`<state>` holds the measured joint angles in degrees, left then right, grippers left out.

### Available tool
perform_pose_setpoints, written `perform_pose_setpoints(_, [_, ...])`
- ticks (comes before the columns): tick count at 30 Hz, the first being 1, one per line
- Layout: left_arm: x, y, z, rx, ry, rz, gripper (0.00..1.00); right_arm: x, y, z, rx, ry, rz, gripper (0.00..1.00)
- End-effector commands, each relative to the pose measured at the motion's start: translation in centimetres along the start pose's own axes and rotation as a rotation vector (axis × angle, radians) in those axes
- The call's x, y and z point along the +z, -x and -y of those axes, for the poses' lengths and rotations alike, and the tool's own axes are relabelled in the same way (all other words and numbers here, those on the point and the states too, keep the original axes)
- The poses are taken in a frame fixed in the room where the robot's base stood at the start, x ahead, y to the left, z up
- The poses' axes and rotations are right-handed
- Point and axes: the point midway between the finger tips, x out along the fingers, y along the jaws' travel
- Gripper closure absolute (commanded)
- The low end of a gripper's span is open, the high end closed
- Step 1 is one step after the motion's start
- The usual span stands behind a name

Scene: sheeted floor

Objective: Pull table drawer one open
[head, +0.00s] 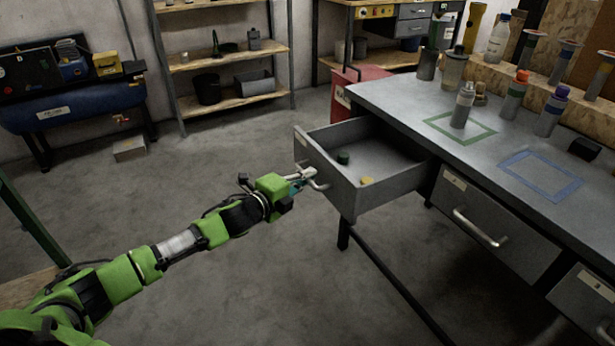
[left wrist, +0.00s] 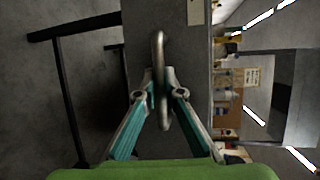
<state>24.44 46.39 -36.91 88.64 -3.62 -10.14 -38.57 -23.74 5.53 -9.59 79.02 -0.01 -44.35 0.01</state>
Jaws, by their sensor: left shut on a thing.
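The grey table drawer (head: 330,176) at the table's far left end stands pulled well out. In the left wrist view the two fingers (left wrist: 160,92) close around the curved handle (left wrist: 159,48), in front of the drawer front (left wrist: 190,60). My right gripper is not in view.
The grey table (head: 410,101) holds several bottles, a green square outline (head: 460,130) and a blue one (head: 540,176). Two shut drawers (head: 490,222) (head: 590,300) are to the right. A red cabinet (head: 352,84) stands behind. The floor left of the drawer is clear.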

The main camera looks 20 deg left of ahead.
Motion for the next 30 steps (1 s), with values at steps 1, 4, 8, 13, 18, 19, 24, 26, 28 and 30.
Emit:
perform_pose_setpoints(1, [-0.1,0.0,-0.1,0.002,0.0,-0.001,1.0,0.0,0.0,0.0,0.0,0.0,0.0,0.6])
perform_pose_setpoints(4, [-0.1,0.0,-0.1,0.002,0.0,-0.001,0.79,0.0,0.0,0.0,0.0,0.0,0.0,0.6])
perform_pose_setpoints(8, [-0.1,0.0,-0.1,0.002,0.0,-0.001,0.74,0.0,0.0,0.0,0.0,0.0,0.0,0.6])
perform_pose_setpoints(13, [0.0,0.0,-0.1,0.001,0.0,0.0,0.74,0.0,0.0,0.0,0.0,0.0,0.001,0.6])
perform_pose_setpoints(18, [0.0,0.6,-0.1,0.001,0.0,0.0,0.74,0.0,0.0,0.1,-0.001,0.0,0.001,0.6])
perform_pose_setpoints(19, [0.0,0.8,-0.1,0.002,0.0,0.001,0.74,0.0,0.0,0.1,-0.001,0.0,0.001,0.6])
perform_pose_setpoints(24, [-0.1,3.3,-0.2,0.004,-0.001,-0.001,0.74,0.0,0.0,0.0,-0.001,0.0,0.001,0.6])
perform_pose_setpoints(26, [0.0,4.3,-0.3,0.004,-0.001,-0.001,0.74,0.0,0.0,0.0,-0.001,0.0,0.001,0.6])
perform_pose_setpoints(28, [-0.1,5.5,-0.3,0.005,0.001,-0.002,0.74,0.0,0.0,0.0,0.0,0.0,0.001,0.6])
perform_pose_setpoints(30, [-0.1,6.6,-0.2,0.005,0.0,-0.001,0.74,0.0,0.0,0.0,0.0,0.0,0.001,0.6])
